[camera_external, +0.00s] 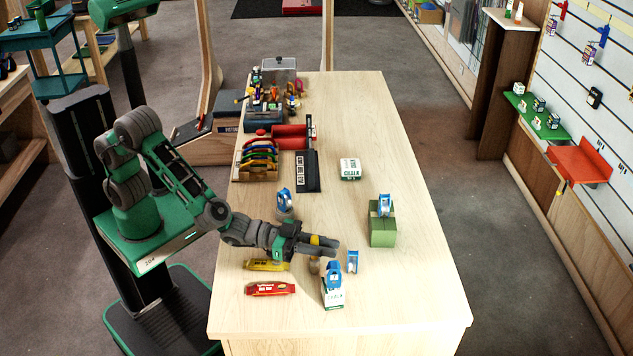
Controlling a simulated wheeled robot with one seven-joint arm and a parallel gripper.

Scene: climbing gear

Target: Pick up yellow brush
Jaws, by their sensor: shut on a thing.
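My gripper (322,247) is above the front part of the wooden table, its fingers pointing right. It is shut on a small yellow thing (315,240), which looks like the yellow brush. Only a small yellow part shows between and above the dark fingers; the rest is hidden. A small tan piece (314,265) shows just below the fingers; I cannot tell whether it belongs to the brush. A yellow packet-like item (265,265) lies on the table below and left of my gripper.
A red bar-shaped packet (270,289), a chalk carton (333,292) with a blue item on top and another blue item (352,261) are close by. A green box (382,230) stands to the right. The table's right front is clear.

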